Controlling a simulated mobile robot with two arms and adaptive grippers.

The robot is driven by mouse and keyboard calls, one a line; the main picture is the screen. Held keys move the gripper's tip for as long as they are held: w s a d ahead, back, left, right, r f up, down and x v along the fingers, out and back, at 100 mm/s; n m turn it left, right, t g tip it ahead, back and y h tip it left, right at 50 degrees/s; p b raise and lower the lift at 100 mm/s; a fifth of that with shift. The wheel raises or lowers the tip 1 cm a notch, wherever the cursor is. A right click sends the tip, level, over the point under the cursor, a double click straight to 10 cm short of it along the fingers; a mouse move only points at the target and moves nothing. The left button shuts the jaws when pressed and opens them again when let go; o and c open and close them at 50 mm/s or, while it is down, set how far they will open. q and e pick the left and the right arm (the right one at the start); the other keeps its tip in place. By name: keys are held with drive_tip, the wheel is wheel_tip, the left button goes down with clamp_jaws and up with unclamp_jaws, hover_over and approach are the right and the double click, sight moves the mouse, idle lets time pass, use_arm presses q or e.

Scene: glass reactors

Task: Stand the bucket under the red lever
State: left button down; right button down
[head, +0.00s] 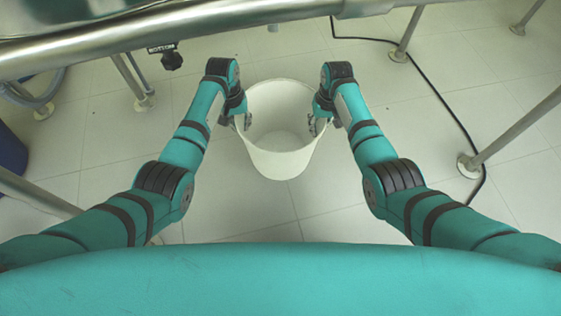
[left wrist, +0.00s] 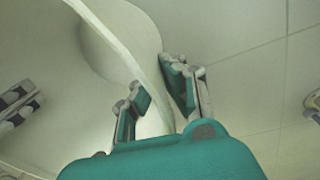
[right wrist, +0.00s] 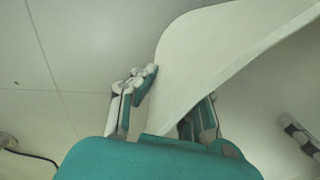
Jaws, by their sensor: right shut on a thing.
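The white bucket (head: 283,160) is upright and empty between my two arms in the head view. Whether its base touches the floor I cannot tell. My left gripper (head: 243,121) is at the bucket's left rim. In the left wrist view its fingers are apart, one on each side of the bucket wall (left wrist: 125,55), with a gap beside the wall. My right gripper (head: 318,121) is shut on the right rim; in the right wrist view the bucket wall (right wrist: 190,75) runs between its fingers. No red lever shows in any view.
Steel legs (head: 408,35) stand left and right. A black cable (head: 440,98) lies on the right. Tiled floor (head: 240,205) around the bucket is clear.

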sight(245, 132)
use_arm(q)
drive_tip(key=shift+d, duration=0.2)
use_arm(e)
drive_tip(key=shift+a+f, duration=0.15)
drive_tip(key=shift+a, duration=0.05)
